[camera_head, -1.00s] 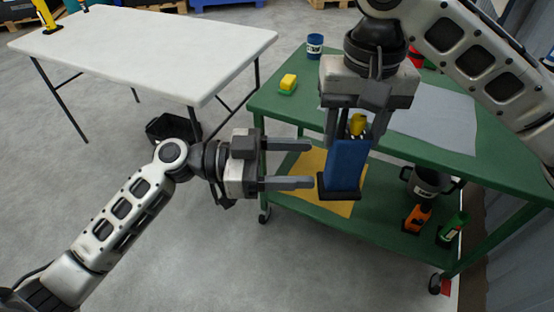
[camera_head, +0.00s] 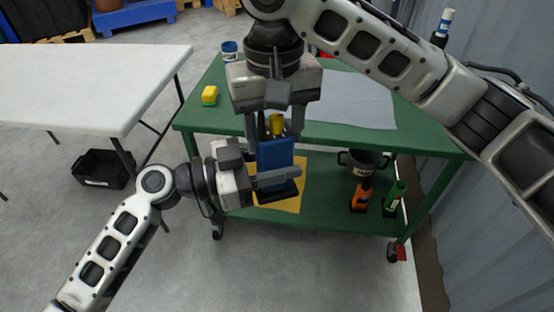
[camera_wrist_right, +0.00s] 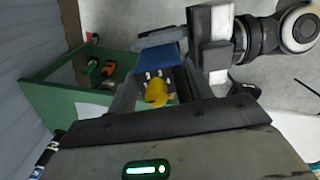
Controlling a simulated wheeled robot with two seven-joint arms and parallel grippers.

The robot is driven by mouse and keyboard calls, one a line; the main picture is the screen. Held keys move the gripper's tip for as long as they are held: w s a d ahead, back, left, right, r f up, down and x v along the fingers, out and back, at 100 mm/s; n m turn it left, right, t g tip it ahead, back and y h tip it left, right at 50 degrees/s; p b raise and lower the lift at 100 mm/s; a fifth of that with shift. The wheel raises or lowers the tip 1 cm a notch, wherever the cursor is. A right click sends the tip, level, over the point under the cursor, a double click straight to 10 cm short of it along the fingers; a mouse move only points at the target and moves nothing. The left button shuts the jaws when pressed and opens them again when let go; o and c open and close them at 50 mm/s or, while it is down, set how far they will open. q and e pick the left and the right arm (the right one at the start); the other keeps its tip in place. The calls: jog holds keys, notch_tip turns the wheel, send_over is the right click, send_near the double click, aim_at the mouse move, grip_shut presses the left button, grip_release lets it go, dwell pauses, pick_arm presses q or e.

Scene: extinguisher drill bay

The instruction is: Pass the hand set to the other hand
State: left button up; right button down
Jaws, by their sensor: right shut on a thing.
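The hand set (camera_head: 275,157) has a blue body, a yellow top and a black foot. It hangs upright in the air in front of the green cart. My right gripper (camera_head: 268,130) points down from above and is shut on its upper part; the yellow top (camera_wrist_right: 156,93) shows between the fingers in the right wrist view. My left gripper (camera_head: 274,176) comes in from the left at the height of the blue body. One finger lies across the front of the body; the other is mostly hidden behind it. I cannot tell whether the fingers press on it.
The green cart (camera_head: 340,137) carries a grey mat (camera_head: 350,100), a yellow block (camera_head: 209,95) and a blue cup (camera_head: 230,50). Its lower shelf holds a yellow sheet (camera_head: 292,203), a dark pot (camera_head: 362,162), and orange and green items. A white table (camera_head: 90,80) stands left.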

pick_arm(q)
jog(key=c, duration=0.5)
jog(key=shift+r, duration=0.1)
grip_shut()
pick_arm(e)
jog(key=c, duration=0.5)
grip_release()
jog(key=shift+r, duration=0.15)
